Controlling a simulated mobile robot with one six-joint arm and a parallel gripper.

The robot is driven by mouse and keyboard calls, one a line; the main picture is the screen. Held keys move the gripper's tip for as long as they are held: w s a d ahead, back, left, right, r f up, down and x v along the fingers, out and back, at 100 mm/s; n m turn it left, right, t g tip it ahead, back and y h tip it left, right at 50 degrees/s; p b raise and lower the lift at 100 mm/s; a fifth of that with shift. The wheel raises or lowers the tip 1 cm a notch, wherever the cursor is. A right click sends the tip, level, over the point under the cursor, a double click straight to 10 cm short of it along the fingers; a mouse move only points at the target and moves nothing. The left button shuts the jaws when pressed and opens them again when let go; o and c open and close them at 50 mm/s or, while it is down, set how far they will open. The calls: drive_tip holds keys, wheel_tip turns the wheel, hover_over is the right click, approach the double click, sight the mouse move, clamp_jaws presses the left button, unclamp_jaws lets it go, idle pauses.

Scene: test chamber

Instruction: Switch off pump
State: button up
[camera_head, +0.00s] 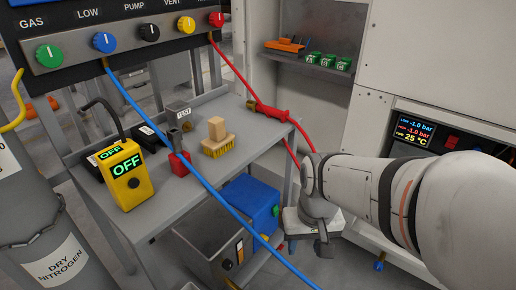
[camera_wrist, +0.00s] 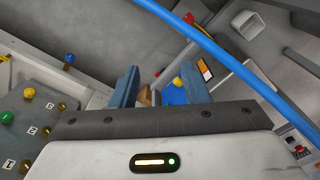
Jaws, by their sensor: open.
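A blue box-shaped unit (camera_head: 248,203), which looks like the pump, sits on the lower shelf of the grey bench. It has a green button on its right side. A panel knob labelled PUMP (camera_head: 149,32) is black. My gripper (camera_head: 322,240) is to the right of the blue unit, apart from it in the picture. In the wrist view my gripper (camera_wrist: 160,88) is open, with nothing held between its fingers. A blue surface (camera_wrist: 173,96) with a yellow round part shows beyond and between the fingers; I cannot tell whether it is the same unit.
A blue hose (camera_head: 165,154) hangs across the bench front and crosses the wrist view (camera_wrist: 225,55). A red hose (camera_head: 236,70) runs behind. The grey bench top (camera_head: 143,215) holds a yellow meter reading OFF (camera_head: 126,176) and a brush (camera_head: 217,140). A white cabinet (camera_head: 417,60) stands at right.

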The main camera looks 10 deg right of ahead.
drive_tip(key=shift+w+a+r+m+y+p, duration=0.15)
drive_tip(key=shift+w+m+y+p, duration=0.15)
drive_tip(key=shift+w, duration=0.1)
drive_tip(key=shift+c, duration=0.8)
drive_tip(key=w+m+y+p, duration=0.1)
drive_tip(key=w+m, duration=0.1)
drive_tip(key=w+a+m+y+p, duration=0.1)
drive_tip(key=w+m+p, duration=0.1)
drive_tip(key=w+a+f+m+g+y+p, duration=0.1)
drive_tip(key=w+y, duration=0.1)
drive_tip(key=w, duration=0.1)
drive_tip(key=shift+w+a+m+p, duration=0.1)
drive_tip(key=shift+m+p, duration=0.3)
clamp_jaws()
drive_tip(key=w+d+f+m+t+y+p, duration=0.25)
drive_tip(key=w+f+m+p, duration=0.2)
drive_tip(key=w+m, duration=0.3)
drive_tip(key=w+d+f+m+t+p, duration=0.2)
drive_tip(key=w+d+f+m+p, duration=0.1)
drive_tip(key=d+f+m, duration=0.2)
drive_tip(key=w+d+f+m+t+p, duration=0.2)
drive_tip(key=w+d+f+m+p, duration=0.1)
drive_tip(key=f+m, duration=0.4)
drive_tip(key=d+f+h+p, duration=0.1)
drive_tip(key=d, duration=0.1)
drive_tip(key=shift+d+m, duration=0.35)
drive_tip(key=shift+d, duration=0.05)
